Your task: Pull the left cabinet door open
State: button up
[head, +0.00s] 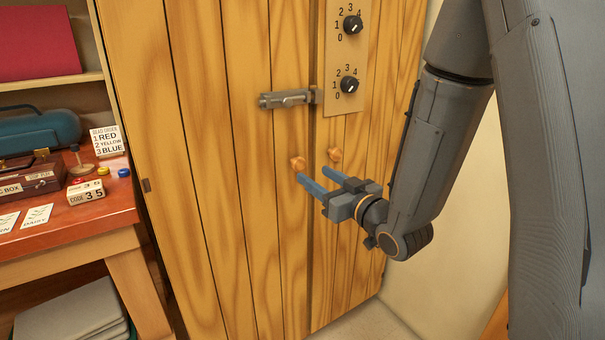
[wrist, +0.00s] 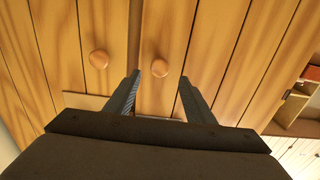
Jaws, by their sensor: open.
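The tall wooden cabinet has a left door (head: 240,200) and a right door (head: 345,200), both looking closed. The left door's round wooden knob (head: 298,163) is just beyond my gripper's (head: 312,177) fingertips. My gripper is open and empty. In the wrist view, which looks turned over, this knob (wrist: 160,68) lies ahead between the fingertips (wrist: 160,80), with no visible contact. The right door's knob (head: 335,154) is off to one side, and in the wrist view it is outside the fingers (wrist: 98,59). A metal bolt (head: 285,98) sits above the knobs, reaching toward a catch (head: 316,95); I cannot tell whether it is engaged.
A panel with two black dials (head: 349,85) is on the right door. At left, a red table (head: 90,225) near the cabinet holds a brown box (head: 30,185), a teal case (head: 45,130), cards and colored buttons. A pale wall (head: 440,240) stands right of the cabinet.

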aim_at(300, 166)
jog(key=shift+x, duration=3.6)
grip_shut()
